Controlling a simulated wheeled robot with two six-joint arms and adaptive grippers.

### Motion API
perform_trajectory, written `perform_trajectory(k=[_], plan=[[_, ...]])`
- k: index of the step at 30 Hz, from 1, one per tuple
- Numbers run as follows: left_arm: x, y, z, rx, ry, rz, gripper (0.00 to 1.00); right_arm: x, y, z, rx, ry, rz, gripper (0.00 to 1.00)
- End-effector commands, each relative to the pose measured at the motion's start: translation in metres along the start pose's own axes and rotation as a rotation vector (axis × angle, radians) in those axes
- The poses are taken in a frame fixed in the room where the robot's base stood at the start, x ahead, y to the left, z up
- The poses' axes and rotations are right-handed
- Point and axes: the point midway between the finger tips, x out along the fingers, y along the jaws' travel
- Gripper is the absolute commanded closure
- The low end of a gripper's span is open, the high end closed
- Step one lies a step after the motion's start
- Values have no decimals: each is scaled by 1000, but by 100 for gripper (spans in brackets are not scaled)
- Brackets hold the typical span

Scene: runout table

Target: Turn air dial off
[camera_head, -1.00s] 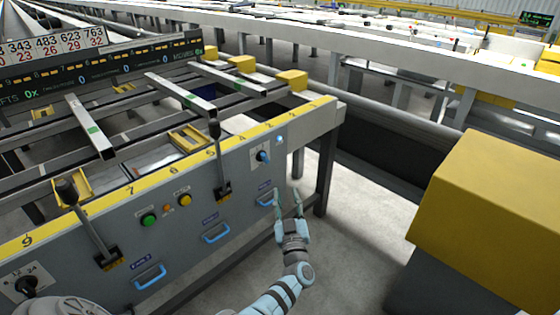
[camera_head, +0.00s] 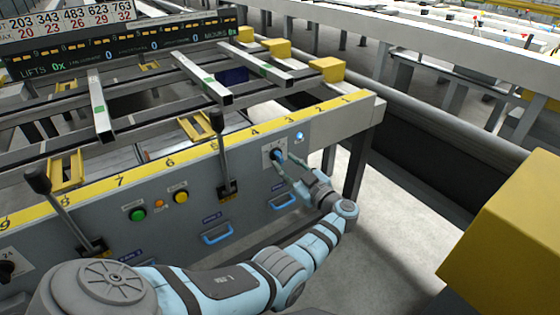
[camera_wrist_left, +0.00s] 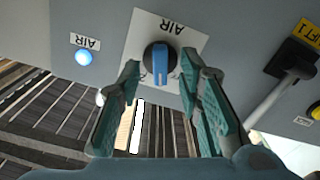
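The air dial (camera_head: 278,155) is a round black knob with a blue bar handle on a white plate, on the grey front panel. In the left wrist view the air dial (camera_wrist_left: 160,62) shows upside down, its blue bar roughly upright in the picture. My left gripper (camera_head: 285,160) is at the dial. In the left wrist view its green fingers (camera_wrist_left: 160,72) are apart, one on each side of the knob, with gaps showing; I see no clear contact. The blue air light (camera_wrist_left: 84,58) glows beside the dial; it also shows in the head view (camera_head: 299,136). My right gripper is not in view.
A black lever (camera_head: 222,160) stands left of the dial, with another lever (camera_head: 62,210) farther left. Green (camera_head: 138,214) and yellow (camera_head: 181,197) buttons and blue drawer handles (camera_head: 216,235) share the panel. A yellow block (camera_head: 510,230) stands at right.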

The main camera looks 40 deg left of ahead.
Motion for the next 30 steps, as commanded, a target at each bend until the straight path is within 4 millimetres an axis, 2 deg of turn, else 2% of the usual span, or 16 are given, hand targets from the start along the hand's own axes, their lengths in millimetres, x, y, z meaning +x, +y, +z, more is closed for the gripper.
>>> perform_trajectory(k=[4,12,13,19,30], plan=[[18,0,2,-1,-2,7,68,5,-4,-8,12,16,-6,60],[22,1,0,-1,-3,9,68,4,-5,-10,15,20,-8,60],[22,1,0,-1,-3,9,69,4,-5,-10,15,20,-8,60],[22,0,0,0,-3,8,100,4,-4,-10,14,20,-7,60],[22,0,0,-27,-2,8,100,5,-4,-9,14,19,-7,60]])
